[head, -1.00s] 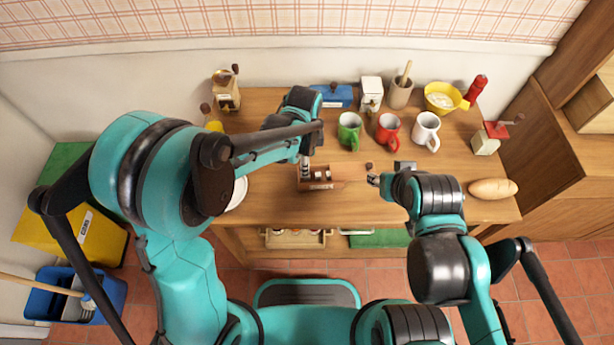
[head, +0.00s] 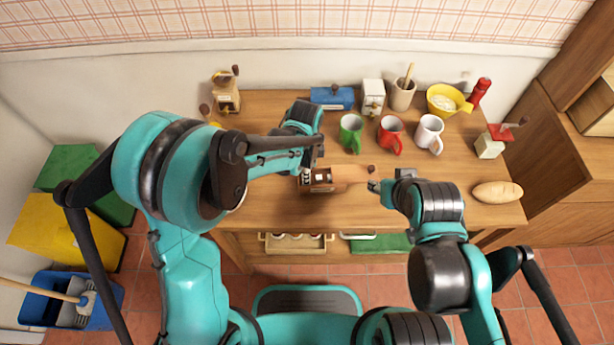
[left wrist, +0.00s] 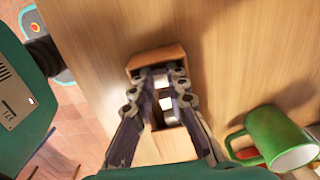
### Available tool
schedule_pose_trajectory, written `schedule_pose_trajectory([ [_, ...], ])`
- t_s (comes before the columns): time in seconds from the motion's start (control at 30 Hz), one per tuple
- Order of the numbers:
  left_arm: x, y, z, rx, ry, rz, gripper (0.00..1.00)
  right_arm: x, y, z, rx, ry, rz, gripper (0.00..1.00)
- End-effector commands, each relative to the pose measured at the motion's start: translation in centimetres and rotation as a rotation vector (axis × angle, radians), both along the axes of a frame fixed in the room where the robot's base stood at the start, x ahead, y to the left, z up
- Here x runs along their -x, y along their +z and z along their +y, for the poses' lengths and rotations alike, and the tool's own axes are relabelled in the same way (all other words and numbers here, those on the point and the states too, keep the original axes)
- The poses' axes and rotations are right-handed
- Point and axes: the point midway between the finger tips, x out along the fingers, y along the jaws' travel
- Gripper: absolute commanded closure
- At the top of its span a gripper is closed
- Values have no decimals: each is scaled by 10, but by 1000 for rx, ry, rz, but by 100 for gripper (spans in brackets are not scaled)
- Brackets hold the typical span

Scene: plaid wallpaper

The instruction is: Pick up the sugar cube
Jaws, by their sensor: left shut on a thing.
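A small open wooden box (head: 322,186) with white sugar cubes stands on the table in the head view. In the left wrist view the box (left wrist: 157,59) lies under my left gripper. My left gripper (head: 308,176) reaches down into the left part of the box. In the left wrist view its fingers (left wrist: 163,80) are shut on a white sugar cube (left wrist: 161,79), partly hidden between the fingertips. Another sugar cube (left wrist: 169,104) shows nearer the wrist. My right gripper (head: 374,187) hovers to the right of the box; its finger opening is too small to tell.
Green (head: 350,133), red (head: 389,134) and white (head: 428,132) mugs stand behind and right of the box. A yellow bowl (head: 441,106) and grinders stand at the back. A bread loaf (head: 497,191) lies far right. The table front is clear.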

Motion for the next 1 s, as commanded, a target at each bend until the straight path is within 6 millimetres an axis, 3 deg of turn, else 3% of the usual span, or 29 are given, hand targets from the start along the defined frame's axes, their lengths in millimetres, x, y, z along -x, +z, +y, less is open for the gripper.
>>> schedule_pose_trajectory([
  [0.17,0,9,0,0,0,0,95,0,5,0,0,0,0,60],
  [0.4,1,48,-1,0,-1,0,95,0,24,0,0,0,0,60],
  [0.7,20,88,-72,0,-6,0,95,0,46,0,0,0,0,60],
  [1.0,30,108,-109,0,-1,0,95,0,55,0,0,0,0,60],
])
